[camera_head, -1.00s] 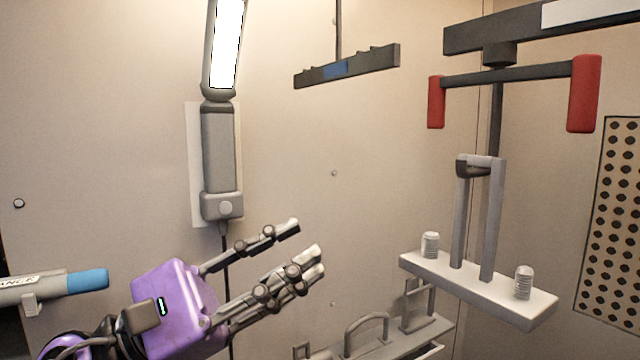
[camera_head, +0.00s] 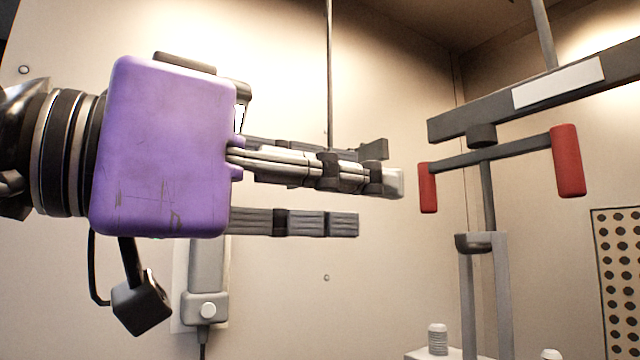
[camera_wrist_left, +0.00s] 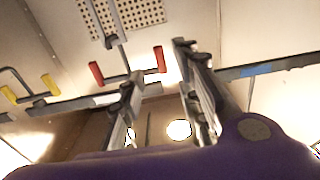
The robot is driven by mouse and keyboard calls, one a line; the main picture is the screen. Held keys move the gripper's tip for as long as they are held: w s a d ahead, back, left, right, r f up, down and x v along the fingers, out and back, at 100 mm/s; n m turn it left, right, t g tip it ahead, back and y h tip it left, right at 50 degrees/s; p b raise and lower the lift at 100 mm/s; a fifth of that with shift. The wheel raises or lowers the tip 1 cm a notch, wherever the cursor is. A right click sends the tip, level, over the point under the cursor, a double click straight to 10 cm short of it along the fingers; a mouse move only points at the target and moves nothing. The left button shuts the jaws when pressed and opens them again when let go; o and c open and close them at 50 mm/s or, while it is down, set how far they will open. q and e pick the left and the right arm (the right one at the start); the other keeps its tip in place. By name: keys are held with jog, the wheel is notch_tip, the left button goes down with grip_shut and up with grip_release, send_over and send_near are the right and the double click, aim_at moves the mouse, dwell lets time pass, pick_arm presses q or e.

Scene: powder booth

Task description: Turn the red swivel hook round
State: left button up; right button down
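The red swivel hook (camera_head: 502,150) is a dark crossbar with a red grip at each end, under a dark beam. My right gripper is not in view.
A grey frame (camera_head: 467,300) hangs below the hook, carrying a pale bar with ribbed pegs (camera_head: 438,340). A lamp body (camera_head: 206,270) is on the wall behind my gripper. A perforated panel (camera_head: 618,270) is at right. A yellow-gripped hook (camera_wrist_left: 28,88) shows in the left wrist view.

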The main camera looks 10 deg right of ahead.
aim_at(423, 196)
pick_arm(q)
jog(key=x, duration=0.9)
jog(key=shift+d+p, duration=0.1)
jog(key=shift+p, duration=0.3)
jog(key=c, duration=0.7)
